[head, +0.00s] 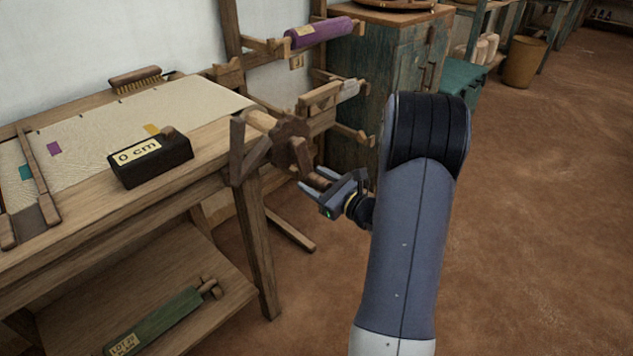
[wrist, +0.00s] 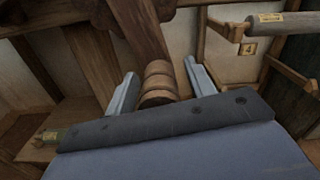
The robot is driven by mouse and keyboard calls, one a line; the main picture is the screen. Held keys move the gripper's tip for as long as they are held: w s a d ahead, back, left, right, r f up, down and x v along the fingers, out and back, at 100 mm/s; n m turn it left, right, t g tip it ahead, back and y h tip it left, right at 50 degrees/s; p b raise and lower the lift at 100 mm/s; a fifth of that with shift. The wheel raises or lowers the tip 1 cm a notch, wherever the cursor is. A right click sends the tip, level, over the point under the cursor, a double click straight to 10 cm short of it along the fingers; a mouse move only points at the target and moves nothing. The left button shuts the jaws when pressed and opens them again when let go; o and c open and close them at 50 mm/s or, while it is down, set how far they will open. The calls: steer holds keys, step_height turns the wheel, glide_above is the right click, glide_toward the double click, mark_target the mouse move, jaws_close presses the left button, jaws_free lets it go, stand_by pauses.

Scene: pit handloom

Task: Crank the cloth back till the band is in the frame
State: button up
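The pale cloth (head: 110,115) lies on the loom's wooden top, with teal, purple (head: 54,149) and yellow (head: 152,130) patches on it. I cannot tell which patch is the band. A wooden bar (head: 38,172) crosses the cloth at the left. A wooden crank (head: 252,152) and toothed wheel (head: 294,143) are at the beam's end. My gripper (head: 322,185) is open at the turned crank handle (wrist: 158,83). In the wrist view the handle sits between the two spread fingers, with visible gaps on both sides.
A dark block (head: 150,165) labelled "0 cm" stands on the loom's front edge. A brush (head: 136,78) lies behind the cloth. A green roll (head: 155,322) is on the lower shelf. A purple roll (head: 320,32) is on the rack behind. The floor at right is clear.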

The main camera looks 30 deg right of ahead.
jaws_close()
stand_by(0.3)
steer(key=s+a+r+m+p, duration=0.1)
steer(key=s+a+m+p, duration=0.1)
steer(key=a+m+p, duration=0.3)
steer(key=shift+s+a+m+p, duration=0.35)
steer(key=shift+a+m, duration=0.65)
steer(key=shift+m, duration=0.9)
steer(key=shift+o, duration=0.2)
jaws_free()
steer(key=p+v, duration=0.1)
steer(key=v, duration=0.9)
steer(key=shift+s, duration=0.35)
